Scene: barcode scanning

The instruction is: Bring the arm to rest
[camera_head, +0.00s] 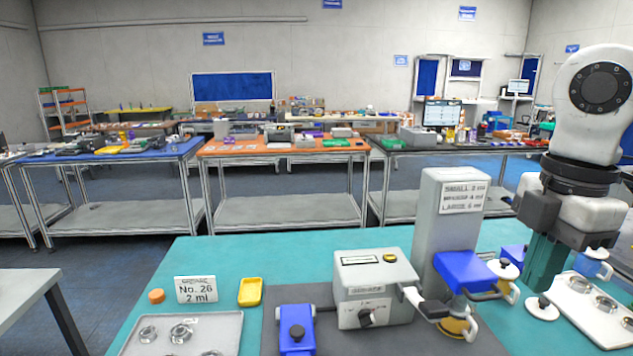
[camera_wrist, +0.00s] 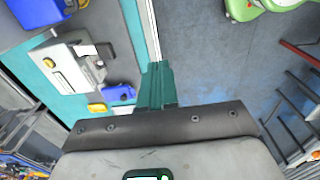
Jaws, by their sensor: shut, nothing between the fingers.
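My arm stands at the right of the head view. My gripper (camera_head: 545,262) points down there with its green fingers, above or behind the right part of the teal table (camera_head: 210,255). In the wrist view the green fingers of my gripper (camera_wrist: 157,85) are together and hold nothing. They show against the table's edge and the dark floor. The exact height of the fingertips above the table cannot be told.
A grey machine (camera_head: 372,285) and a tall grey box with a label (camera_head: 452,225) stand left of my gripper. A white-capped item (camera_head: 541,307) and a white tray (camera_head: 590,310) are close by.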

